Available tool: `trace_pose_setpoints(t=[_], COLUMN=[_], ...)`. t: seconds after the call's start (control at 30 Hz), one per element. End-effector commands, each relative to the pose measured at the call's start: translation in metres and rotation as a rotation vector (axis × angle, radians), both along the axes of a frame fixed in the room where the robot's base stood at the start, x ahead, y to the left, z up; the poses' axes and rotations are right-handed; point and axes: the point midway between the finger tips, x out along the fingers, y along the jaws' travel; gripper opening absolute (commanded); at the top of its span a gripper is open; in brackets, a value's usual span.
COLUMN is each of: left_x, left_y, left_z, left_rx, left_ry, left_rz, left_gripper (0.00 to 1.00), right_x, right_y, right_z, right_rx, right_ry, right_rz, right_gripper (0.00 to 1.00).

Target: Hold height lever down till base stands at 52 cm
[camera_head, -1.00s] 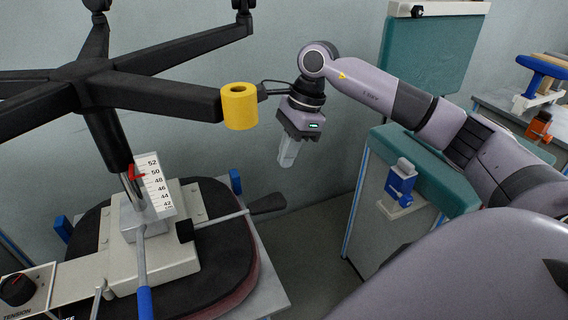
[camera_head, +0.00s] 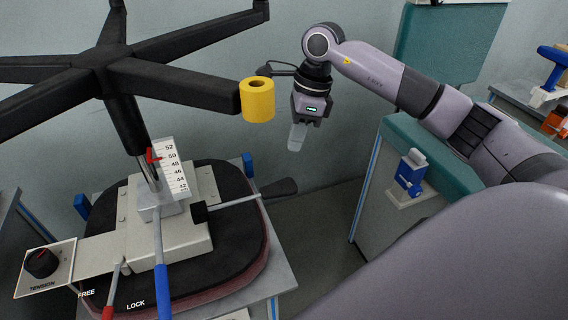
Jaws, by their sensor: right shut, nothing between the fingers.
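An upturned chair base with black legs (camera_head: 175,80) stands on a column above a grey mechanism box (camera_head: 165,232) fixed to a dark seat pad. A white height scale (camera_head: 173,170) runs from 42 to 52, and a red pointer (camera_head: 153,156) on the column sits at about 50. A lever with a black paddle (camera_head: 270,189) sticks out right of the box; no label on it shows. A blue-handled lever (camera_head: 162,285) points toward me. My right gripper (camera_head: 297,138) is shut and empty, pointing down, above and apart from the black paddle. My left gripper is out of view.
A yellow roll (camera_head: 257,99) sits on the near leg's end, close left of my right gripper. A red-tipped lever (camera_head: 112,292) stands by FREE and LOCK marks, near a TENSION knob (camera_head: 41,262). A teal-topped cabinet (camera_head: 385,215) stands right. The floor between is clear.

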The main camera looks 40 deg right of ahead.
Motion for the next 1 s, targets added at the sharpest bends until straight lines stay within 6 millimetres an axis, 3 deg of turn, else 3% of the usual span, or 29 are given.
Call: trace_pose_setpoints(t=[0.03,0.7,1.0], left_x=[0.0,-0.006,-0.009], left_y=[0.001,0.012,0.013], left_z=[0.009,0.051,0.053], left_rx=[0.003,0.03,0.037], left_ry=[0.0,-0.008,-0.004], left_rz=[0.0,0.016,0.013], left_gripper=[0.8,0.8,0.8], right_x=[0.001,0.006,0.006], right_y=[0.003,0.029,0.033], right_z=[0.008,0.042,0.046], right_rx=[-0.008,-0.138,-0.155], right_ry=[0.021,0.181,0.188], right_rz=[-0.065,-1.048,-1.231], right_gripper=[0.0,0.0,0.0])
